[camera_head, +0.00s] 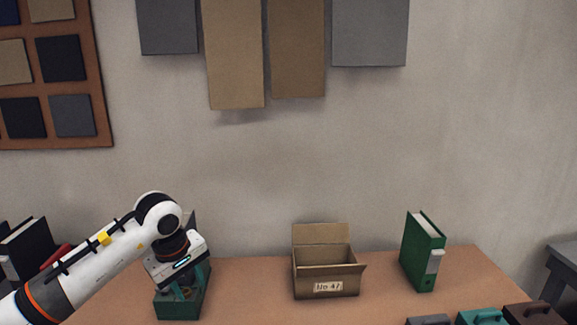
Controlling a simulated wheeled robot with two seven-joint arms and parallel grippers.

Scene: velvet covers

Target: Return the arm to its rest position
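My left arm comes in from the lower left, and its gripper (182,288) points down at a dark green open box (178,307) on the table. The gripper is at or just above the box opening. The wrist and gripper body cover much of the box, so I cannot make out whether the fingers are apart or hold anything. My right arm and gripper are not in view.
On the brown table (250,305) stand an open cardboard box (325,280) labelled "No 41" and an upright green binder (422,252). Several small handled cases, one teal (482,317), line the front right edge. Dark binders (28,245) stand at left. Table between boxes is clear.

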